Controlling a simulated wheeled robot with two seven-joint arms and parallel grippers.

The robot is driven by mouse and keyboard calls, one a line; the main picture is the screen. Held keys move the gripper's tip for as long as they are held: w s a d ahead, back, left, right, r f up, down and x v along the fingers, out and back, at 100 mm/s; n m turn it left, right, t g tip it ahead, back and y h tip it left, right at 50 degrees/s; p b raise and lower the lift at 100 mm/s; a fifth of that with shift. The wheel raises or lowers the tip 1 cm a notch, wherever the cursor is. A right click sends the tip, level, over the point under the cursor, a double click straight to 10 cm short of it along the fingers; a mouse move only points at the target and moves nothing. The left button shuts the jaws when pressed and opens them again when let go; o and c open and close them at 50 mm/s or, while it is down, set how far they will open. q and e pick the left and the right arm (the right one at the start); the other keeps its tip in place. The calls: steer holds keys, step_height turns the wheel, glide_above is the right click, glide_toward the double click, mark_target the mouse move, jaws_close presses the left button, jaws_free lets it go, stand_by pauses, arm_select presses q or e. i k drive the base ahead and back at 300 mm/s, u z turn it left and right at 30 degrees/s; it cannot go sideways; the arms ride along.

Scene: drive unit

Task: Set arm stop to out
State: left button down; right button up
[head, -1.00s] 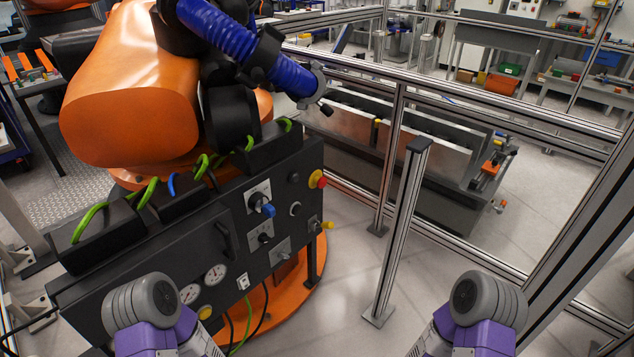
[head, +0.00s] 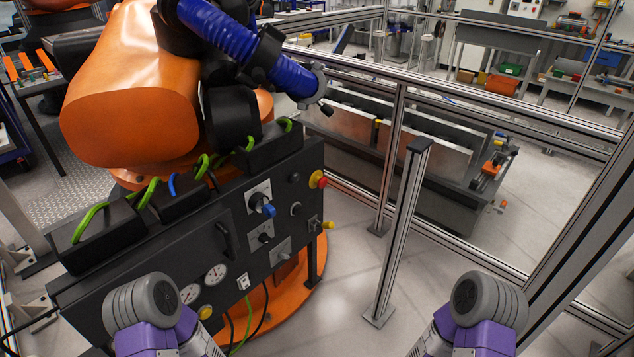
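A dark control panel (head: 150,262) stands below the orange robot arm (head: 130,110). On its right end is a red mushroom button on a yellow base (head: 317,179). Below that a yellow-tipped lever or pin (head: 327,225) sticks out to the right. A blue-handled rotary switch (head: 267,209) sits on a light plate, with two smaller switches below it. None of these carries a label I can read, so I cannot tell which is the arm stop or its setting. Only purple and grey links of my two arms show at the bottom; both grippers are out of view.
A metal post (head: 400,235) stands on the floor right of the panel. Guard-fence rails run behind it, with a dark bench (head: 440,200) beyond. Two gauges (head: 215,274) and a black handle (head: 226,241) are on the panel. Floor between panel and post is clear.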

mark_target(322, 184)
steer(key=u, duration=0.3)
steer(key=i, duration=0.9)
steer(key=u, duration=0.55)
